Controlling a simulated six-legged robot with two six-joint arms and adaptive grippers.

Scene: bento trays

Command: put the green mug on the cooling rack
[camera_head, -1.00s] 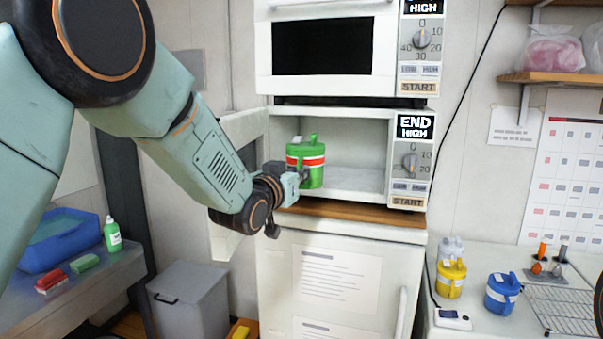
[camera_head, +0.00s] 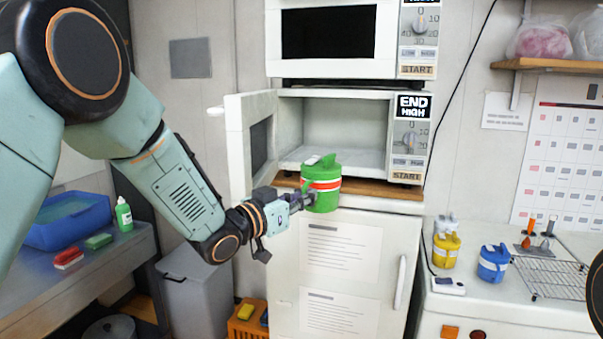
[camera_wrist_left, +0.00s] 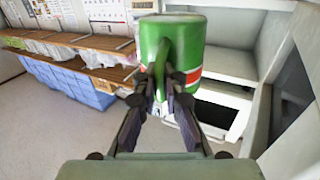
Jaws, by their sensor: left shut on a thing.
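The green mug (camera_head: 322,190) has a red and white band and a lid. My left gripper (camera_head: 308,198) is shut on it, and the mug is held in front of the open lower microwave, clear of its cavity. In the left wrist view the mug (camera_wrist_left: 180,48) shows between the fingers of my left gripper (camera_wrist_left: 172,88), which are closed on its handle. The cooling rack (camera_head: 562,280) is a wire rack on the white counter at the right, and its right end is cut off by a dark round shape. My right gripper is not seen.
The lower microwave (camera_head: 385,172) stands with its door (camera_head: 238,140) open to the left. A yellow mug (camera_head: 446,252) and a blue mug (camera_head: 493,265) stand on the counter left of the rack. Orange and grey tools (camera_head: 538,238) stand behind the rack.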

